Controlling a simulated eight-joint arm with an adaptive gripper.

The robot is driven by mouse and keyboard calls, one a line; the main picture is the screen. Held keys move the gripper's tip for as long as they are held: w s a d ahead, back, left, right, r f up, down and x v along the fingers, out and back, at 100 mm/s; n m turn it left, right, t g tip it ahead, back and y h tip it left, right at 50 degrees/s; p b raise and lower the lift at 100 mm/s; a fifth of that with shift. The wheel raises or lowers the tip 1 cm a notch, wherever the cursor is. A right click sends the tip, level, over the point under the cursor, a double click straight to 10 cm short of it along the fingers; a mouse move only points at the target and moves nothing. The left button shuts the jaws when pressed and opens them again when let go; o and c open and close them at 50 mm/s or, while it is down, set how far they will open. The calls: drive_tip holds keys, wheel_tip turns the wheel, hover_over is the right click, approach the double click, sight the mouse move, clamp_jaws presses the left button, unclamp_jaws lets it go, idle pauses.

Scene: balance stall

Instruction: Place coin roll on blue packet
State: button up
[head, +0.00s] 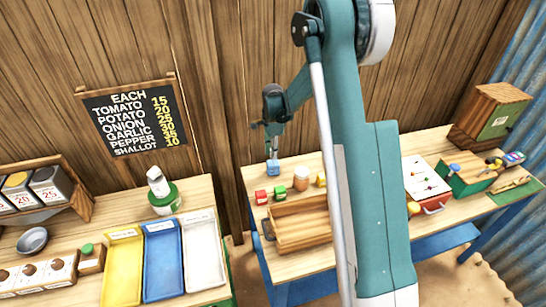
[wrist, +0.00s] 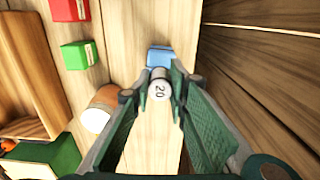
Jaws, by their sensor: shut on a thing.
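A blue packet (head: 272,168) lies near the back left corner of the right-hand table. In the wrist view the blue packet (wrist: 159,55) shows just past my fingertips, partly hidden. My gripper (wrist: 160,82) is shut on a pale coin roll (wrist: 160,91) whose end reads "20". In the head view my gripper (head: 272,150) is right above the blue packet, pointing down. The coin roll overlaps the packet's near edge in the wrist view; I cannot tell whether they touch. The coin roll is too small to make out in the head view.
A red packet (head: 261,196), a green packet (head: 279,193) and an orange-brown jar (head: 301,180) stand close by. A wooden tray (head: 302,236) lies in front of them. The plank wall (wrist: 260,70) is close to the packet. Bare tabletop (wrist: 122,35) separates the blue and green packets.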

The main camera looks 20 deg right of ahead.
drive_tip(key=shift+f, duration=1.4)
drive_tip(key=shift+f, duration=0.15)
drive_tip(key=o, duration=1)
drive_tip(key=shift+r, duration=6.15)
drive_tip(key=shift+r, duration=0.1)
